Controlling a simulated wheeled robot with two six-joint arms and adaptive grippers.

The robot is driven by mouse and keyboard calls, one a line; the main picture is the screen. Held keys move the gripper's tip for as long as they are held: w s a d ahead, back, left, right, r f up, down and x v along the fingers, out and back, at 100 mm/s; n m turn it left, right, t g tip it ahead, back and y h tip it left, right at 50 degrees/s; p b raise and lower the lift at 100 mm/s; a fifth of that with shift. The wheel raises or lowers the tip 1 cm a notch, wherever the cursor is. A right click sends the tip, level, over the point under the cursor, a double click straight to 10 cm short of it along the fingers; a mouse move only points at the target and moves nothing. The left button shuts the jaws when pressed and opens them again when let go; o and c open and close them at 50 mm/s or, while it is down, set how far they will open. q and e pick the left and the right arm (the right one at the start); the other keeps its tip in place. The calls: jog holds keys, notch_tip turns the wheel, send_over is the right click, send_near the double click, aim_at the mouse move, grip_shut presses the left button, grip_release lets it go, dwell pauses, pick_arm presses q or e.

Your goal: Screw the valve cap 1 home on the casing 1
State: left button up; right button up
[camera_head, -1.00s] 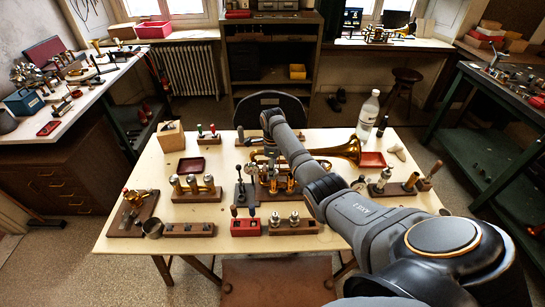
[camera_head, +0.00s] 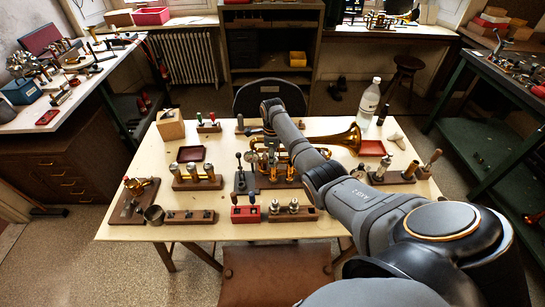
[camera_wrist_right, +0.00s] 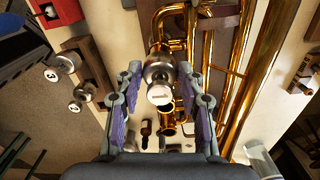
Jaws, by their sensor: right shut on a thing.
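The brass horn lies on the pale work table, its bell (camera_head: 345,141) pointing right; its tubes (camera_wrist_right: 236,75) also run through the right wrist view. My right gripper (camera_wrist_right: 160,84) is over the horn's valves, its purple-padded fingers on both sides of a silver valve cap (camera_wrist_right: 159,72) and shut on it. The cap has a pale mark on its face. Casing 1 is mostly hidden behind the cap and fingers, so I cannot tell how far the cap is seated. My left gripper is out of view.
A red block (camera_head: 246,214) and a wooden holder with silver caps (camera_head: 293,211) stand at the table's front. A holder with silver cylinders (camera_head: 196,178) is to the left. A clear bottle (camera_head: 368,104) stands at the back right. Bare tabletop (camera_head: 225,145) shows at the back left.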

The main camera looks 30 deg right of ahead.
jog(key=shift+c, duration=1)
jog(key=shift+r+m+p, duration=0.15)
jog(key=shift+m+p, duration=0.4)
jog(key=shift+m, duration=0.05)
jog(key=shift+m+p, duration=0.65)
jog(key=shift+m, duration=0.55)
jog(key=shift+f+m, duration=0.2)
jog(key=shift+m, duration=0.6)
